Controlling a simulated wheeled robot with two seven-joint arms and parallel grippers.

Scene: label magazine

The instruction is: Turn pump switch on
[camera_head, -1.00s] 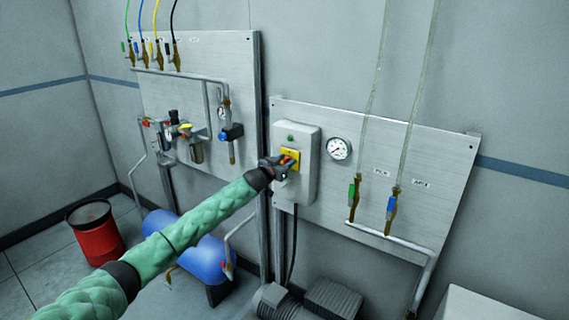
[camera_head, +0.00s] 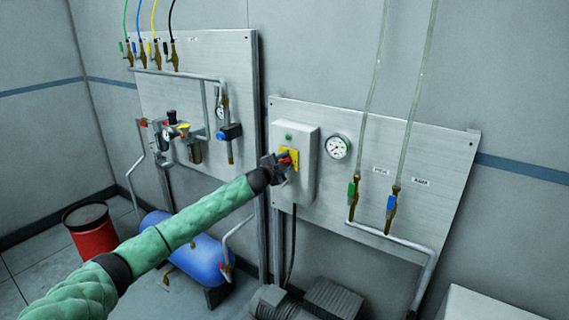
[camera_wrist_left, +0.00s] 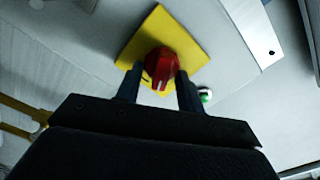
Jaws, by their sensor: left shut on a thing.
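The pump switch is a red rotary knob (camera_wrist_left: 161,66) on a yellow plate (camera_wrist_left: 150,30), mounted on the front of a light grey box (camera_head: 309,150). My left gripper (camera_head: 283,161) is at the box front. In the left wrist view the gripper's two dark fingers (camera_wrist_left: 160,88) stand on either side of the red knob and are shut on it. The knob and yellow plate (camera_head: 294,153) are partly hidden by the gripper in the head view. A green button or lamp (camera_head: 289,136) sits above the plate. My right gripper is not in view.
A round gauge (camera_head: 337,147) is right of the box on the metal panel (camera_head: 440,170). Two valves with green (camera_head: 353,191) and blue (camera_head: 391,203) handles are farther right. A blue tank (camera_head: 190,252) and a red bin (camera_head: 92,237) stand lower left.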

